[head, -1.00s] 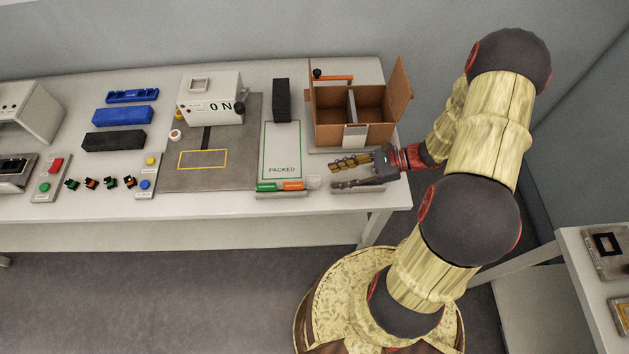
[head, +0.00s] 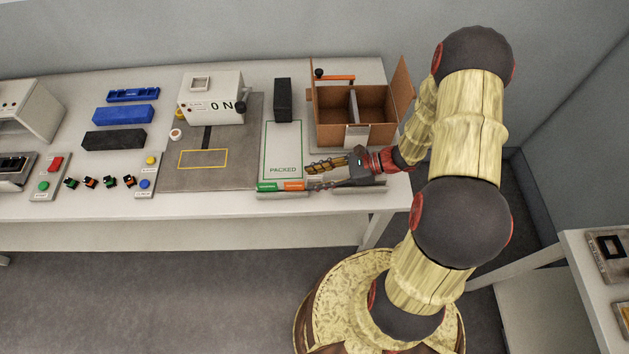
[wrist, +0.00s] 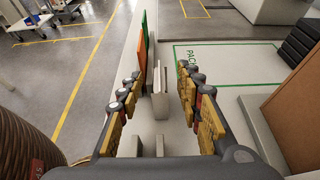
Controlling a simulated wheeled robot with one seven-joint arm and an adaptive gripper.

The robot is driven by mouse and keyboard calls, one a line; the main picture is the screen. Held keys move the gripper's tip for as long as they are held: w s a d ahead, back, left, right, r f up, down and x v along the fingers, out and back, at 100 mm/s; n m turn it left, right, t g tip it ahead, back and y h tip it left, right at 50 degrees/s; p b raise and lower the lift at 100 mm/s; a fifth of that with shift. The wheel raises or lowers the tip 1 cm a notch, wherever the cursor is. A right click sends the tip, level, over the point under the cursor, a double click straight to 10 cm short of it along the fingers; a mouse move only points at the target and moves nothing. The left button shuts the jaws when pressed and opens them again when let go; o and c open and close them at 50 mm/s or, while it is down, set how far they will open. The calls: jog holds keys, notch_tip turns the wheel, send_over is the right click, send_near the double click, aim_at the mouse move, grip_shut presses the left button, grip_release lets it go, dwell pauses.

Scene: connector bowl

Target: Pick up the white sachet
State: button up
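The white sachet (wrist: 160,101) appears in the wrist view as a small pale upright piece between my fingers, with clear room on both sides. I cannot make out its full shape. In the head view my gripper hides it. My gripper (head: 311,177) is open at the front right of the table, just right of the green and orange pieces. In the wrist view my open gripper (wrist: 158,77) has one finger on each side of the sachet, apart from it.
An orange piece (head: 290,186) and a green piece (head: 267,187) stand along the front edge, beside the PACKED mat (head: 283,150). An open cardboard box (head: 325,133) stands behind my gripper. A black block (head: 283,100) stands at the mat's far end.

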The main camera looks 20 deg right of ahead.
jog(key=shift+c, duration=1.2)
grip_shut()
